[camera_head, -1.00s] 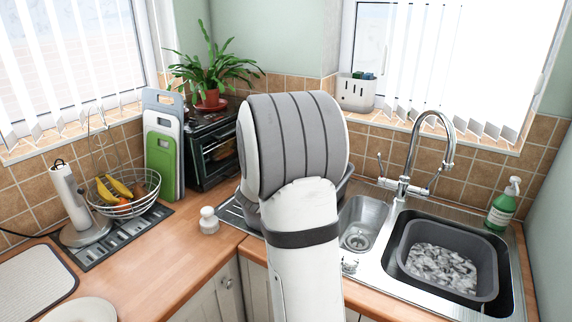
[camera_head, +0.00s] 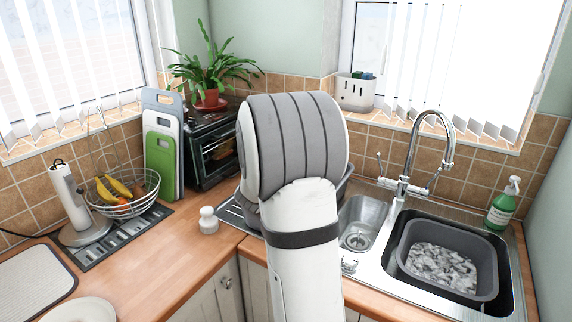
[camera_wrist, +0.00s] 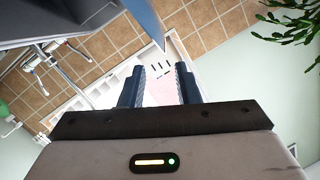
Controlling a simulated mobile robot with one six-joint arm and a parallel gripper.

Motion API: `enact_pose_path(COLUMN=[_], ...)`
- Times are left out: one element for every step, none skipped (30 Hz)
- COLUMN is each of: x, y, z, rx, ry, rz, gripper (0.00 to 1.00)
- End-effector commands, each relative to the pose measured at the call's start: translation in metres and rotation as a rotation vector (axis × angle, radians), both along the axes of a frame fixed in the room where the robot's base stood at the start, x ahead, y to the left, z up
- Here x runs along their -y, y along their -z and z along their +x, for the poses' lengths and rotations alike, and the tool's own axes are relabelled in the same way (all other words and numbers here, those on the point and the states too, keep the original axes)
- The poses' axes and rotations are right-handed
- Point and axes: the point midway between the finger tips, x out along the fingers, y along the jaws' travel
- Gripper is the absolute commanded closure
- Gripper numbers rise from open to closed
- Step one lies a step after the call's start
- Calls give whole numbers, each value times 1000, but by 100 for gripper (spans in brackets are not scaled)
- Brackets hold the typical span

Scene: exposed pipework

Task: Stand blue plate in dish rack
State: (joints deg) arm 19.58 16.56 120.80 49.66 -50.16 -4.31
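In the wrist view, my gripper (camera_wrist: 161,72) has its two dark fingers apart, with only background showing between them. A blue, narrow, tapering shape (camera_wrist: 148,20), which looks like the blue plate seen nearly edge-on, comes down from the top edge. Its lower tip ends just above the gap, and it does not appear gripped. A dark grey body (camera_wrist: 50,25) at upper left may be the dish rack; I cannot be sure. In the head view my arm hides the gripper and the plate. A dark grey edge (camera_head: 345,186) shows behind my arm on the drainer, possibly the rack.
The sink holds a grey basin (camera_head: 445,260), with a tall tap (camera_head: 415,150) behind it. A white shaker (camera_head: 208,220), fruit basket (camera_head: 125,192), chopping boards (camera_head: 162,150) and a white plate (camera_head: 80,310) stand left. The wooden worktop (camera_head: 165,265) has clear room.

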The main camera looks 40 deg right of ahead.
Motion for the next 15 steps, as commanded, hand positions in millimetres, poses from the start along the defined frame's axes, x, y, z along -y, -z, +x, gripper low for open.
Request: enact_pose_path(x=[0,-1,-2,-3,-6,-10,-13,-17,-23,-28,-32,-38,-43,-46,-51], y=[1,1,1,1,1,0,-1,-2,-2,-3,-4,-5,-6,-6,-8], z=[0,0,-1,-2,-3,-6,-8,-11,-15,-17,-20,-25,-27,-30,-33], rx=[-3,-3,-2,-1,-1,-1,1,1,1,1,1,2,2,1,1], ry=[-1,-1,-1,-2,-2,-3,-3,-2,-3,-4,-4,-4,-4,-3,-3], rz=[2,2,1,1,1,0,0,1,1,0,0,0,0,0,0], gripper=[71,71,71,71,71,71,71,71,71,71,71,71,71,71,71])
